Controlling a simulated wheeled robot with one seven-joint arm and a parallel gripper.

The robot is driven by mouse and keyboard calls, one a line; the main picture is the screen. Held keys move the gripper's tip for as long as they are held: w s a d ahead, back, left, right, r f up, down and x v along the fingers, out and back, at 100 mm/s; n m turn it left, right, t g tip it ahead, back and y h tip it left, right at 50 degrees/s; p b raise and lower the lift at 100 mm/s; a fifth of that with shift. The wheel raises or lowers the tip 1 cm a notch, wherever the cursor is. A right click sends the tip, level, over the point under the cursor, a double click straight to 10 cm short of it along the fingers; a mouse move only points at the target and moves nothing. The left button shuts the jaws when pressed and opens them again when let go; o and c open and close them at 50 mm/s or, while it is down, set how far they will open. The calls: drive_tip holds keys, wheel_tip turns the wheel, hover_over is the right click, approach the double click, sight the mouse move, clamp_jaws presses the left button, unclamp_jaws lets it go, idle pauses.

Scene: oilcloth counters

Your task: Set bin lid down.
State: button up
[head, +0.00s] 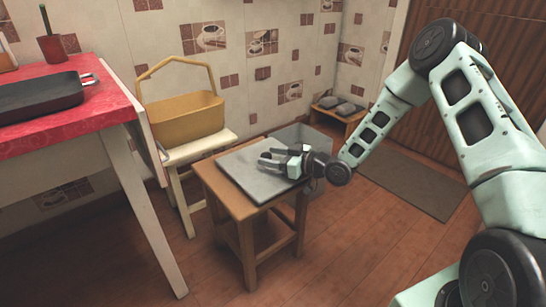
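The bin lid is a flat grey square panel (240,172) lying over the top of a small wooden stool (247,212). It looks level, and I cannot see a gap between it and the stool. My gripper (264,158) reaches in from the right, low over the lid's back right part. Its two fingers point left and look parted, with nothing clear between them. Whether they touch the lid is too small to tell. The grey bin (315,142) stands behind the stool, partly hidden by my gripper and arm.
A yellow basket (185,118) with a tall handle sits on a cream stool (203,144) to the left. A red-topped counter (92,112) with a black pan (40,97) is at far left. A low wooden rack (338,119) and a mat (415,184) lie behind. The front floor is clear.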

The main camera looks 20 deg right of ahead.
drive_tip(key=shift+r, duration=0.25)
drive_tip(key=p+v, duration=0.4)
drive_tip(key=v, duration=0.8)
drive_tip(key=a+g+h, duration=0.1)
drive_tip(key=a, duration=0.1)
drive_tip(key=a+r+g+h, duration=0.1)
drive_tip(key=a, duration=0.2)
drive_tip(key=a+r+n+g+h, duration=0.1)
drive_tip(key=a+g, duration=0.1)
drive_tip(key=a, duration=0.1)
drive_tip(key=shift+w+r, duration=0.1)
drive_tip(key=s+a+r+g+h, duration=0.2)
drive_tip(key=s+a+r, duration=0.1)
drive_tip(key=s, duration=0.7)
drive_tip(key=s+a+r+m+g+h, duration=0.1)
drive_tip(key=s+a+r+g+h, duration=0.1)
drive_tip(key=s, duration=0.9)
drive_tip(key=s+a+r+g+h, duration=0.2)
drive_tip(key=s+a+r+g, duration=0.2)
drive_tip(key=s+r, duration=0.3)
drive_tip(key=s+a, duration=0.1)
drive_tip(key=s, duration=0.2)
drive_tip(key=shift+s+a+r+h, duration=0.15)
drive_tip(key=shift+s+r+h, duration=0.1)
drive_tip(key=shift+r+h, duration=0.15)
